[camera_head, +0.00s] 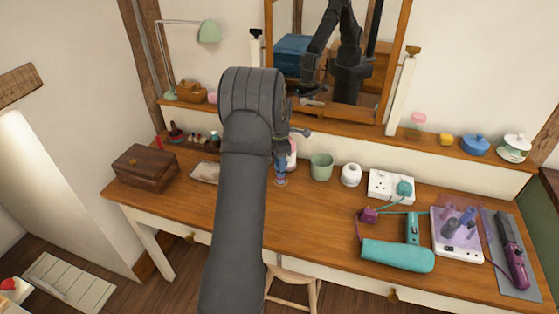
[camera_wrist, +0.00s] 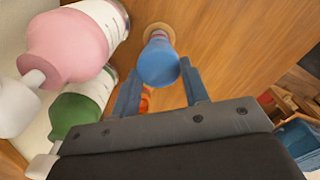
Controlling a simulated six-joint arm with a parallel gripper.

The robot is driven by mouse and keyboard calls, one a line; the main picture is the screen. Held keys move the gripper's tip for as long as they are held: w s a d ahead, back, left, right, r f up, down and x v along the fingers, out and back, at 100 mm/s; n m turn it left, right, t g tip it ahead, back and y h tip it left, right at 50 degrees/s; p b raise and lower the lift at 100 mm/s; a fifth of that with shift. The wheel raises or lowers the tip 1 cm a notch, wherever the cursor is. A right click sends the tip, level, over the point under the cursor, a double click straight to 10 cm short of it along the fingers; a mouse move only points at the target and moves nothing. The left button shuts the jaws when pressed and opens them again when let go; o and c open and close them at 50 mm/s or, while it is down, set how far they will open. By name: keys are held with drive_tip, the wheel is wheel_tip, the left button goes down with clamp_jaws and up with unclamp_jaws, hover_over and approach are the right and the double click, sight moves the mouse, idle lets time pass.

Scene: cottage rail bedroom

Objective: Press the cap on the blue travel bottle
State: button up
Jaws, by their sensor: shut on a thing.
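The blue travel bottle (camera_head: 281,181) stands upright on the wooden desk, just below my gripper (camera_head: 281,158). In the wrist view its lower body (camera_wrist: 158,40) shows above a round tan base. A wide blue cap (camera_wrist: 158,66) faces the camera on top, between the two fingertips of my gripper (camera_wrist: 160,70). The fingers are shut on this cap, one on each side. The cap is in line with the bottle and hides its neck, so I cannot tell whether it is seated or apart.
A pink pump bottle (camera_wrist: 65,45) and a green bottle (camera_wrist: 78,110) stand close on the left in the wrist view. A green cup (camera_head: 321,166) and white jar (camera_head: 351,175) stand right of the blue bottle. A mirror (camera_head: 340,60) is behind.

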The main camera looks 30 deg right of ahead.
drive_tip(key=shift+f, duration=0.6)
idle(1.2)
drive_tip(key=o, duration=1.5)
drive_tip(key=shift+r, duration=3)
clamp_jaws()
